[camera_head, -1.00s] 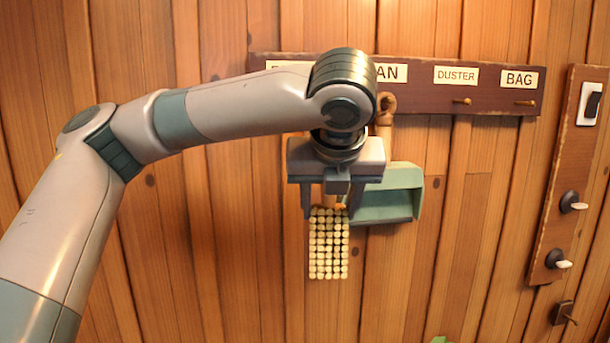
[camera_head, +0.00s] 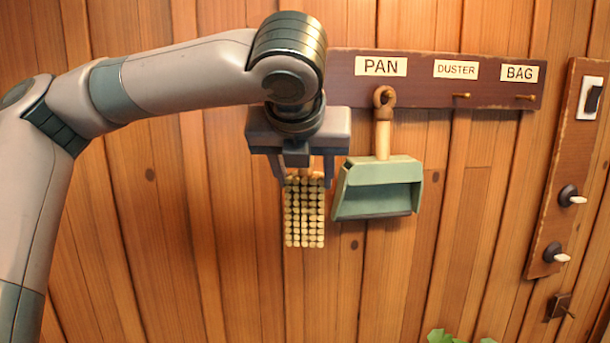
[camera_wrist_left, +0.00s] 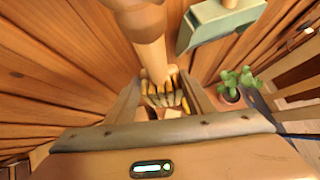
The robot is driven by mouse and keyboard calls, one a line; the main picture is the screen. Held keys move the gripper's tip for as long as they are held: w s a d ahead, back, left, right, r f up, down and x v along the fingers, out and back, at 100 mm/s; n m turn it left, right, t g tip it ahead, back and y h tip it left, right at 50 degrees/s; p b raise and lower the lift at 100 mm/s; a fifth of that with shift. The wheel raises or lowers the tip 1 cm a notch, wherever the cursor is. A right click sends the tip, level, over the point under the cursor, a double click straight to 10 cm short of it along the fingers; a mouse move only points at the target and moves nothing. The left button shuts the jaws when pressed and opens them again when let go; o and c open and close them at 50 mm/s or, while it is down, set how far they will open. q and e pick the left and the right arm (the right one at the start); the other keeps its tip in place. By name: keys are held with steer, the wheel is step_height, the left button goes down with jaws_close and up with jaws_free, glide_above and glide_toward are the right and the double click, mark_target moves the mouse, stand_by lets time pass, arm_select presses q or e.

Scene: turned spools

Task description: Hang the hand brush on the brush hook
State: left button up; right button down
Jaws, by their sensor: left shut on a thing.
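The hand brush (camera_head: 304,214) hangs upright from my left gripper (camera_head: 303,177), with its pale bristle tufts facing out and its lower part below the fingers. My left gripper is shut on it in front of the plank wall. In the left wrist view, the brush's wooden handle (camera_wrist_left: 148,52) runs up from between the fingers. The brush hook and its label are hidden behind my left arm at the left part of the rail (camera_head: 420,93). I cannot tell how the handle's top lies to the hook. My right gripper is not in view.
A green dustpan (camera_head: 378,188) hangs under the PAN label (camera_head: 381,67), close to the right of the brush. The DUSTER peg (camera_head: 461,96) and BAG peg (camera_head: 526,98) are bare. A switch board (camera_head: 565,170) is at right. A green plant (camera_head: 455,338) shows below.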

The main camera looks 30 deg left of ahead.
arm_select(q)
steer(key=shift+w+a, duration=0.1)
steer(key=shift+w, duration=0.1)
steer(key=shift+w+a+f, duration=0.1)
steer(key=shift+w+a, duration=0.25)
steer(key=shift+w, duration=0.1)
steer(key=shift+w+a+f+b, duration=0.1)
steer(key=shift+w+a+b, duration=0.3)
steer(key=shift+w+a, duration=0.55)
steer(key=shift+w+a+f+b, duration=0.1)
steer(key=shift+w+a+b, duration=0.45)
steer(key=shift+w, duration=0.6)
steer(key=shift+w+a, duration=0.25)
steer(key=shift+w, duration=0.05)
steer(key=c, duration=0.4)
steer(key=shift+o, duration=0.2)
steer(key=shift+w+a+f+p, duration=0.45)
steer(key=shift+w+a+p, duration=0.25)
steer(key=shift+w+p, duration=0.2)
steer(key=shift+f, duration=0.1)
